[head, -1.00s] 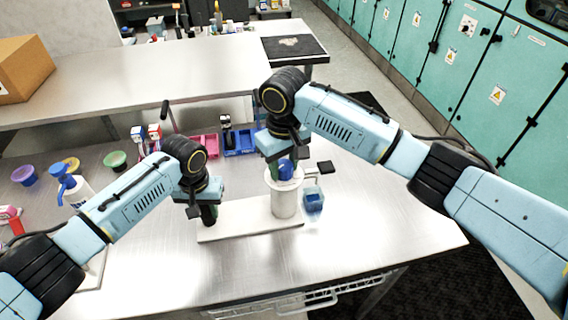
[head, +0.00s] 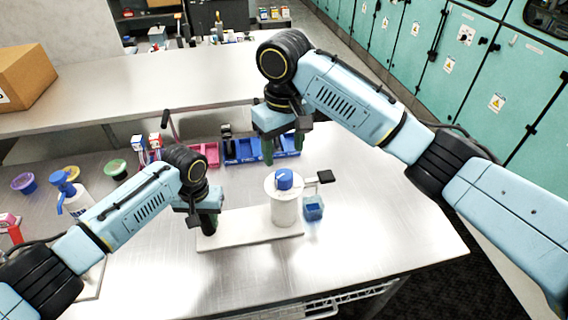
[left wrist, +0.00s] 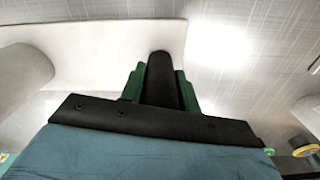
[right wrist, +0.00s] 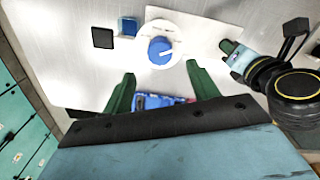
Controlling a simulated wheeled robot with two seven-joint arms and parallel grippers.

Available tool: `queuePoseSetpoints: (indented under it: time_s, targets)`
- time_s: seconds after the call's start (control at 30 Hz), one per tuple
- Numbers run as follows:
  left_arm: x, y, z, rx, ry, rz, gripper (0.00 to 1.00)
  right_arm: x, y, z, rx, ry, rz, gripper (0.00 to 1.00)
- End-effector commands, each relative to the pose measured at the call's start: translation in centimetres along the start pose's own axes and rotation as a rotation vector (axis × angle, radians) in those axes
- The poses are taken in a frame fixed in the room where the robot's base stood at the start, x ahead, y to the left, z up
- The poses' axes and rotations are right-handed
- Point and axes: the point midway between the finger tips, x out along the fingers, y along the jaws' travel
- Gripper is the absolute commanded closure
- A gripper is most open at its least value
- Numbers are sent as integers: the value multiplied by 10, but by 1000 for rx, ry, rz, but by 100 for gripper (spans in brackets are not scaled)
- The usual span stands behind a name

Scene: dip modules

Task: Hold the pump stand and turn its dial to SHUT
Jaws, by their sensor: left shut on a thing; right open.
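The pump stand is a white base plate (head: 235,232) with a white cylinder (head: 284,210) at its right end and a dark upright post (left wrist: 162,82) at its left. A blue dial (head: 284,181) sits on top of the cylinder. The dial also shows in the right wrist view (right wrist: 158,52), with a pale pointer line towards the right. My left gripper (head: 207,222) is shut on the dark post, its green fingers on either side of it. My right gripper (head: 283,150) is open and empty, above and behind the dial, apart from it. No SHUT marking is readable.
A black square tab (head: 325,176) and a small clear-and-blue container (head: 313,209) are right of the cylinder. Blue bins (head: 242,150) and a pink bin (head: 207,153) stand behind. A pump bottle (head: 75,200) and coloured cups are at left. The table's front right is clear.

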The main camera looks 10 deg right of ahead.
Motion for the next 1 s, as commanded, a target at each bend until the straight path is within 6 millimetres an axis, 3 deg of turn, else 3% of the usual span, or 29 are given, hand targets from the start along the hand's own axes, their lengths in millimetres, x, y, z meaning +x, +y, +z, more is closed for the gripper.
queuePoseSetpoints:
  time_s: [0.1,0.23,0.67,0.7,0.9,1.0]
  targets:
    - [1,0,1,-1,-3,-1,100,-21,0,-1,-2,4,0,41]
    - [1,0,1,-1,-3,-1,100,-34,0,0,-1,2,2,41]
    - [1,0,1,-1,-3,0,100,-38,0,0,-1,0,-1,41]
    - [1,0,1,-1,-3,0,67,-38,0,0,-1,0,-1,41]
    - [1,0,0,-1,-2,0,43,-38,0,0,-1,0,-1,41]
    - [0,0,0,-1,-1,0,43,-38,0,0,-1,0,-1,41]
